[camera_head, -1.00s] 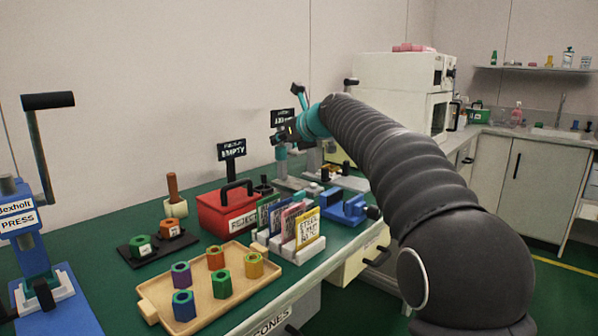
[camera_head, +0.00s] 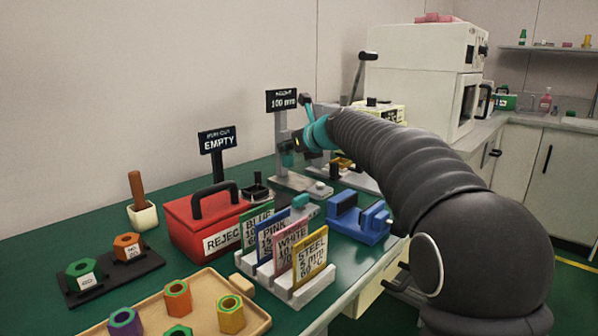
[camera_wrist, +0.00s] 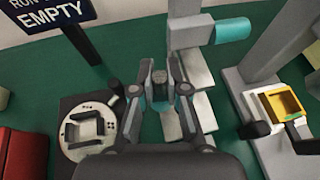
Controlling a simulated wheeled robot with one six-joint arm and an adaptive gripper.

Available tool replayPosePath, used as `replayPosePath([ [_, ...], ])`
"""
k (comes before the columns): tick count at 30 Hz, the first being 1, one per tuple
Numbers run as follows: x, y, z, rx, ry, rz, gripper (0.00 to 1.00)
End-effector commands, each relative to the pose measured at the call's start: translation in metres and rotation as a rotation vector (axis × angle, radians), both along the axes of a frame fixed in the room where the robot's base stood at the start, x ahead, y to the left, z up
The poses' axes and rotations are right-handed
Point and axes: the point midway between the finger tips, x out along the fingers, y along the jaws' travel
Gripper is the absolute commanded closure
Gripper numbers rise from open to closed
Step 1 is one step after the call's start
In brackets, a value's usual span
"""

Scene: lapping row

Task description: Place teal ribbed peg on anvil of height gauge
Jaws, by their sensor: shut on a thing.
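My gripper (camera_wrist: 160,92) is shut, with its fingers close together above the green bench beside the height gauge. Teal shows low between the fingers, so I take the held thing to be the teal ribbed peg; it is mostly hidden and its ribs cannot be made out. The height gauge (camera_head: 281,135) has a grey upright and a "100 mm" sign. In the wrist view its upright (camera_wrist: 185,40) stands just beyond my fingers, with a teal cylindrical part (camera_wrist: 233,29) to its right. Its pale base (camera_wrist: 205,112) is right of my fingers. I cannot clearly pick out the anvil.
A black stand with a round pale plate (camera_wrist: 90,130) is left of my gripper. Another grey stand with a yellow holder (camera_wrist: 285,103) is at right. A red reject box (camera_head: 185,228), card rack (camera_head: 305,292), blue vise (camera_head: 372,225) and wooden tray (camera_head: 255,322) are nearer.

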Motion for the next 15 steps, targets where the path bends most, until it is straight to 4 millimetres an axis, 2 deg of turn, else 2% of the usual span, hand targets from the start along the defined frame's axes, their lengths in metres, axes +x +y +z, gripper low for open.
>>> replayPosePath([
  [1, 0.000, 0.000, -0.016, 0.000, 0.003, -0.001, 1.00],
  [6, 0.000, -0.001, -0.039, 0.001, 0.001, -0.002, 1.00],
  [11, 0.002, -0.002, -0.044, -0.001, -0.001, -0.002, 1.00],
  [15, 0.012, -0.010, -0.044, -0.001, 0.001, -0.003, 1.00],
])
